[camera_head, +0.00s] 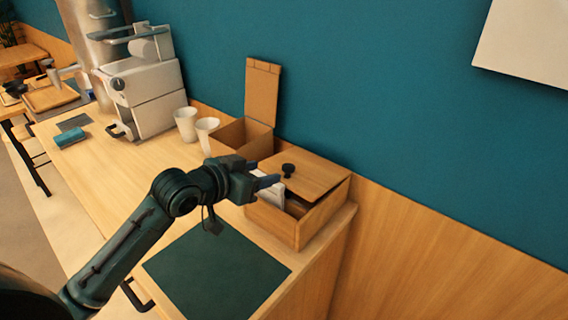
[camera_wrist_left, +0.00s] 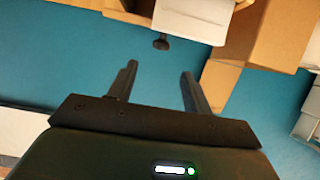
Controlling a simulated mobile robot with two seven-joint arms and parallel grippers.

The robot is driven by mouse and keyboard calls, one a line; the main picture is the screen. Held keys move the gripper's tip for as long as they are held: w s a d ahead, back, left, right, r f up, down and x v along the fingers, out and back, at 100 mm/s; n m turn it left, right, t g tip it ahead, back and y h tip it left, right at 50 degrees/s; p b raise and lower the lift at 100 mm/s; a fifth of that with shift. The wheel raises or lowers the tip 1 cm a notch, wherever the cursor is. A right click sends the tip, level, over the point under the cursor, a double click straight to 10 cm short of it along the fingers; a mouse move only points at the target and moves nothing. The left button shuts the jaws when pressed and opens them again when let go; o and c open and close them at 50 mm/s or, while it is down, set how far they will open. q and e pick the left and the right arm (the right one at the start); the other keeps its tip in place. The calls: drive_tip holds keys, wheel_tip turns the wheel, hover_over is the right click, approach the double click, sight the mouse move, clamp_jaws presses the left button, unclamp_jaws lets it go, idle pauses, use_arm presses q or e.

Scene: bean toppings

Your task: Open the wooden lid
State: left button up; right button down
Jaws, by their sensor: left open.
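A wooden box (camera_head: 314,226) stands at the counter's right end against the wall. Its wooden lid (camera_head: 318,174) carries a black knob (camera_head: 288,170). The lid leaves a gap at the box's front left, where a white item (camera_head: 270,196) and dark interior show. My left gripper (camera_head: 271,175) is open and empty at the left of the lid, with its fingers towards the knob. In the left wrist view the knob (camera_wrist_left: 161,43) lies just beyond the open fingertips (camera_wrist_left: 159,69), not between them. My right gripper is not in view.
A second wooden box (camera_head: 243,136) behind has its lid (camera_head: 262,92) standing upright. Two white cups (camera_head: 186,124) and a coffee machine (camera_head: 148,92) stand further left. A dark green mat (camera_head: 217,271) lies in front, clear. The teal wall (camera_head: 400,120) closes the back.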

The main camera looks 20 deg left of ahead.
sight(288, 165)
use_arm(q)
drive_tip(key=p+x, duration=0.1)
drive_tip(key=x, duration=0.8)
drive_tip(key=shift+w+f, duration=0.1)
drive_tip(key=shift+w, duration=0.05)
drive_tip(key=shift+c, duration=0.2)
clamp_jaws()
